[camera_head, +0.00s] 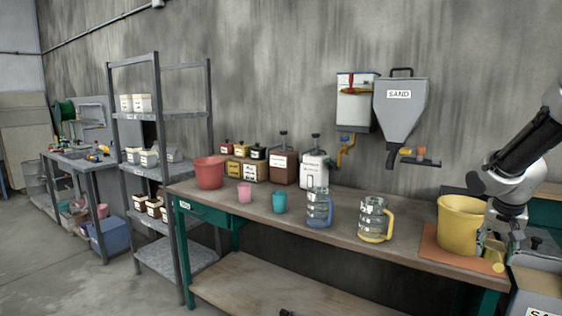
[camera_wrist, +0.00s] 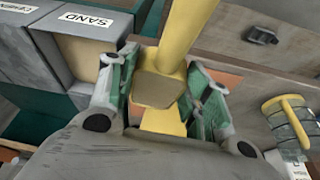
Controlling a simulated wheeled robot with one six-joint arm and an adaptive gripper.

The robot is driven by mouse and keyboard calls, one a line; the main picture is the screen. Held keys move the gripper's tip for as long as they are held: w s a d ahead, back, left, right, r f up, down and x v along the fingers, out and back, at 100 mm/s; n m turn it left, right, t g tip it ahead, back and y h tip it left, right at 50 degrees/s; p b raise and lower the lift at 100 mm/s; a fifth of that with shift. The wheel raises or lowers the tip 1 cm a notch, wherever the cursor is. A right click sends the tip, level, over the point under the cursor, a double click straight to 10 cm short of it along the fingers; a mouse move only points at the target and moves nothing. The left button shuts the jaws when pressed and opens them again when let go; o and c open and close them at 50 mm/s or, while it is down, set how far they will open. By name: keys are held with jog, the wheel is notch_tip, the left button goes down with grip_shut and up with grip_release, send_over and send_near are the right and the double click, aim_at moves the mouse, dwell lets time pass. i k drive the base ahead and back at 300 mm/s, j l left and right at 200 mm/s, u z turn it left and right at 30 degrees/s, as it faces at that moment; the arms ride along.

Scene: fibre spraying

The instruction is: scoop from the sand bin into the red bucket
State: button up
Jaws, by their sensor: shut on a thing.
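The red bucket (camera_head: 209,174) stands upright at the far left end of the bench. The sand bin, grey with a SAND label (camera_head: 540,313), is cut off at the lower right of the head view. In the wrist view the SAND bin (camera_wrist: 85,19) is at the upper left. My gripper (camera_head: 496,243) is at the bench's right end, beside the yellow bucket (camera_head: 460,226).
A pink cup (camera_head: 244,192), a teal cup (camera_head: 279,202) and two clear jugs, blue-handled (camera_head: 319,208) and yellow-handled (camera_head: 374,220), stand along the bench (camera_head: 330,236). A SAND hopper (camera_head: 399,108) hangs above. The yellow bucket stands on an orange mat (camera_head: 430,245).

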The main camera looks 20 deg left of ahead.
aim_at(209, 171)
jog(key=i+j+u, duration=0.45)
jog(key=j, duration=0.15)
jog(key=i+j+u, duration=0.9)
jog(key=i+u, duration=0.45)
jog(key=i, duration=0.15)
jog(key=i+j+z, duration=0.35)
jog(key=i, duration=0.2)
jog(key=i+j+z, duration=0.3)
jog(key=i, duration=0.2)
jog(key=l+u, duration=0.1)
jog(key=l, duration=0.05)
